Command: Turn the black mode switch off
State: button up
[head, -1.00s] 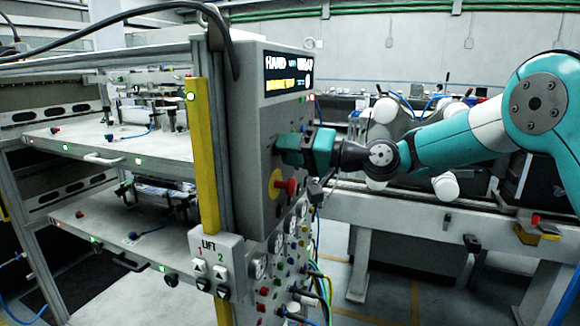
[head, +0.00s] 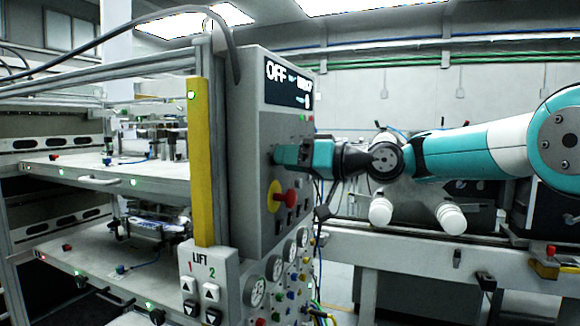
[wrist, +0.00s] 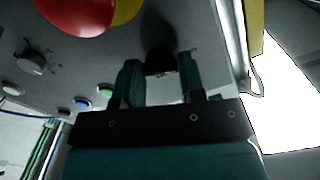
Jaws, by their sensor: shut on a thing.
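The black mode switch (wrist: 160,58) shows in the wrist view between my two teal fingertips, on the grey face of the control box (head: 250,120). My gripper (head: 280,155) reaches the box from the right and is shut on the switch; it also shows in the wrist view (wrist: 160,78). In the head view my gripper mostly hides the switch. The display (head: 288,85) above it reads OFF in large letters, with smaller text that is hard to read.
A red mushroom button (head: 291,198) on a yellow disc sits just below my gripper. Gauges (head: 256,290), coloured buttons and hanging cables lie lower down. A LIFT panel (head: 206,285) and a yellow post (head: 201,165) stand to the left.

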dwell(0.3)
jog(key=o, duration=0.9)
jog(key=shift+d, duration=0.1)
jog(key=b+v, duration=0.4)
jog(key=v, duration=1.3)
jog(key=shift+s+d, duration=0.1)
jog(key=shift+d, duration=0.1)
